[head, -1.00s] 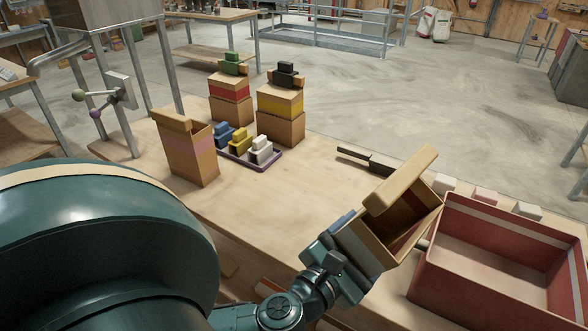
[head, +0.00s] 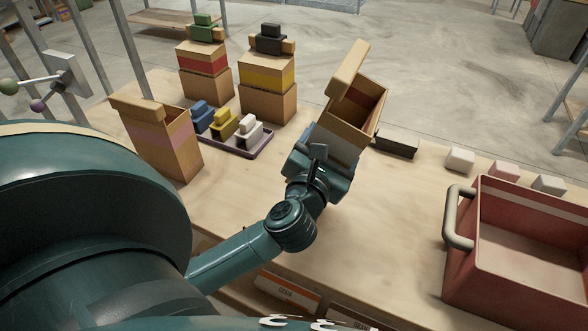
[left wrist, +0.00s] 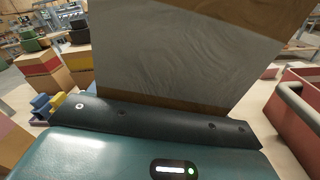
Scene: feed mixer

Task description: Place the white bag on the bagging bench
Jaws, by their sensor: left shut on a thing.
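A brown paper bag with a whitish-grey band, the white bag (head: 347,104), is in my left gripper (head: 322,158). Its folded top flap stands up and its mouth is open. It is tilted and held over the wooden bench (head: 262,210), behind which the floor shows; I cannot tell whether its base touches the bench. In the left wrist view the grey band of the bag (left wrist: 180,60) fills the middle, close against the dark gripper edge (left wrist: 150,118). My left gripper is shut on the bag. My right gripper is not in view.
A pink-banded open bag (head: 160,140) stands at the left. Red-banded (head: 203,72) and yellow-banded (head: 268,85) bags stand behind a tray (head: 262,150) of blue, yellow and white blocks. A red bin (head: 475,262) with a handle is at the right.

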